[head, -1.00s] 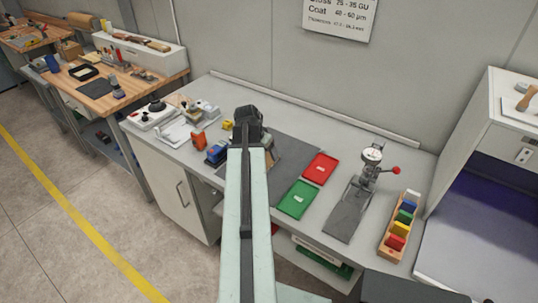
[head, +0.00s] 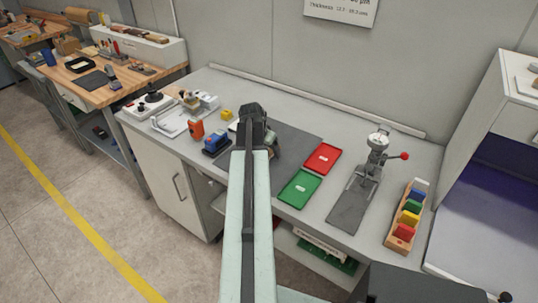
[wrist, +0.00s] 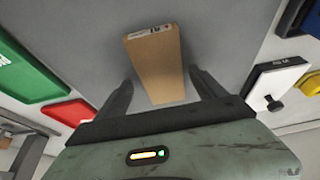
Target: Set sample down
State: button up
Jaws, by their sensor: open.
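The sample, a tan wooden-looking panel (wrist: 155,62) with a small label at its far end, shows in the wrist view over the grey mat (wrist: 95,40). My gripper (wrist: 160,77) is open, with one finger on each side of the panel's near part. Gaps show between the panel and both fingers. I cannot tell whether the panel lies fully flat on the mat. In the head view my arm hides the panel and the fingertips; the mat (head: 296,140) shows beside my wrist.
A red tray (head: 323,158) and a green tray (head: 299,188) lie right of the mat. A gauge stand (head: 360,190) and a wooden rack of coloured blocks (head: 405,218) are farther right. A blue item (head: 216,143) and an orange item (head: 197,129) stand left of my arm.

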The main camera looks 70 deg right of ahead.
jog(key=shift+r, duration=0.1)
jog(key=c, duration=1.6)
